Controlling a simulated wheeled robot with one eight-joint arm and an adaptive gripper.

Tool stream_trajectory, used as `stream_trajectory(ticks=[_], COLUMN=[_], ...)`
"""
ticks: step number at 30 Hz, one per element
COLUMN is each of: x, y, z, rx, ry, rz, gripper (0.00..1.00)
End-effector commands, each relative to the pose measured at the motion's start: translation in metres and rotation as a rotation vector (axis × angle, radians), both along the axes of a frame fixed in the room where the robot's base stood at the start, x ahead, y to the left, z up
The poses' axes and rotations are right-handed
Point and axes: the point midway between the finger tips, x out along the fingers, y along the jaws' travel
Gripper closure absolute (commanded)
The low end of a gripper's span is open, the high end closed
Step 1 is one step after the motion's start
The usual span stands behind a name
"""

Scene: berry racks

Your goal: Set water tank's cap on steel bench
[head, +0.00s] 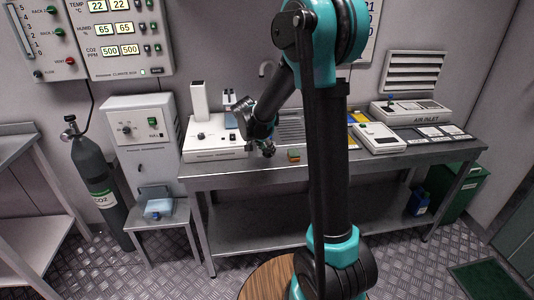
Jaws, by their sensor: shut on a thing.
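The steel bench (300,169) is the long grey table along the back wall. My gripper (266,149) is over its front left part, pointing down, close above the top. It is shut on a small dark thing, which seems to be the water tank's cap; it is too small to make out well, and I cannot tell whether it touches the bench. A pale blue, translucent container (158,208), possibly the water tank, sits on a low steel stand at the left; its top is not clear.
A white instrument (208,138) stands left of my gripper and a small green and orange block (293,156) lies to its right. White devices (378,138) fill the bench's right side. A gas cylinder (95,180) stands at the left. My arm hides the bench's middle.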

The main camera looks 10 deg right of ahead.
Motion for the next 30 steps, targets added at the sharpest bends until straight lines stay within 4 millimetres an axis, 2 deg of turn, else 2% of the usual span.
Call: stream_trajectory(ticks=[4,16,17,21,30], x=[0.0,0.0,0.0,0.0,0.0], y=[0.0,0.0,0.0,0.0,0.0], z=[-0.017,-0.022,-0.022,-0.021,-0.021], rx=[0.0,0.0,0.0,0.0,0.0], ry=[0.0,0.0,0.0,0.0,0.0], rz=[0.0,0.0,0.0,0.0,0.0], gripper=[0.85,0.85,0.66,0.49,0.48])
